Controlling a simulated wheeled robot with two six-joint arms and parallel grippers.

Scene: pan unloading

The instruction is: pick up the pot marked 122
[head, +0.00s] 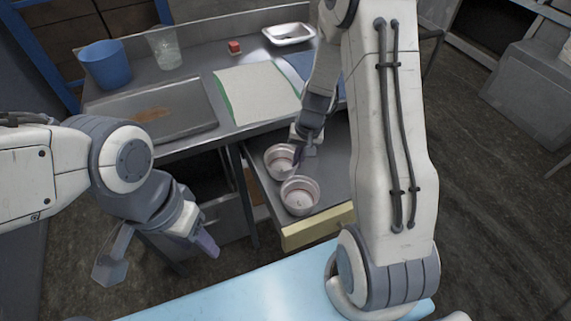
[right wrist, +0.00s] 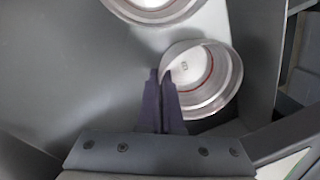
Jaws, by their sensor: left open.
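Two round, pale metal pots stand in an open drawer. The upper pot (head: 281,160) is at the back left and the lower pot (head: 299,197) is closer to the drawer front. My right gripper (head: 299,158) is at the right edge of the upper pot. In the right wrist view its fingers (right wrist: 161,75) are close together, with the wall of that pot (right wrist: 213,88) between them. A mark shows on its floor, too small to read. The other pot (right wrist: 157,5) is cut off at the top. My left gripper (head: 207,246) is open and empty, left of the drawer.
The drawer (head: 318,227) has a yellowish front. A light blue surface (head: 240,296) lies in front.

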